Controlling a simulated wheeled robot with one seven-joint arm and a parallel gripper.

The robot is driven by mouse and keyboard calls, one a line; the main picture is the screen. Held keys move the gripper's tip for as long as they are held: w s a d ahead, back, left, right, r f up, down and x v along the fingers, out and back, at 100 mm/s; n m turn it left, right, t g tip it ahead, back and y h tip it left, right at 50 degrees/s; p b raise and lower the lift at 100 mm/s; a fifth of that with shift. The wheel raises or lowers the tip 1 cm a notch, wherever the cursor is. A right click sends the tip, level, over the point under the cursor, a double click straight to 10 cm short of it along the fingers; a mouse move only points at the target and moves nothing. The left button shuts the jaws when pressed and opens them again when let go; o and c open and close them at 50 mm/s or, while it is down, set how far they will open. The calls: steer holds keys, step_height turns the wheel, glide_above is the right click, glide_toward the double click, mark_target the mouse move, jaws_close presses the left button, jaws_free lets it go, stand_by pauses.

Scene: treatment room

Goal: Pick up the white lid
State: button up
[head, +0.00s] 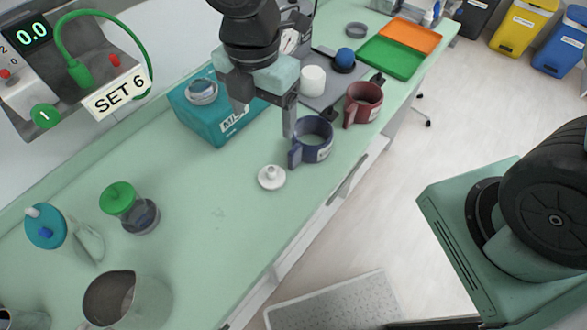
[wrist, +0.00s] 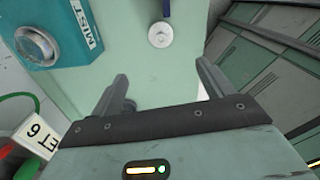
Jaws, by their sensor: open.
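The white lid (head: 271,177) is a small round disc with a knob. It lies flat on the green counter (head: 215,190), in front of the blue mug. In the wrist view the white lid (wrist: 161,35) shows at top centre, beyond the fingertips. My gripper (head: 270,120) is above the counter, up and to the left of the blue mug in the head view. In the wrist view my gripper (wrist: 160,75) has its two fingers wide apart with nothing between them. It is apart from the lid.
The blue mug (head: 313,141) stands close to the lid, with a dark red mug (head: 363,104) behind. A teal box labelled MIST (head: 212,115) is to the left. The counter around the lid's near side is clear.

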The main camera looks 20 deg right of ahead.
glide_above(271, 170)
steer(key=f, duration=1.2)
steer(key=shift+w+f, duration=0.1)
steer(key=shift+w, duration=0.15)
steer(key=shift+s+f, duration=0.15)
steer(key=shift+f, duration=2.5)
steer(key=shift+c, duration=0.3)
steer(key=c, duration=1)
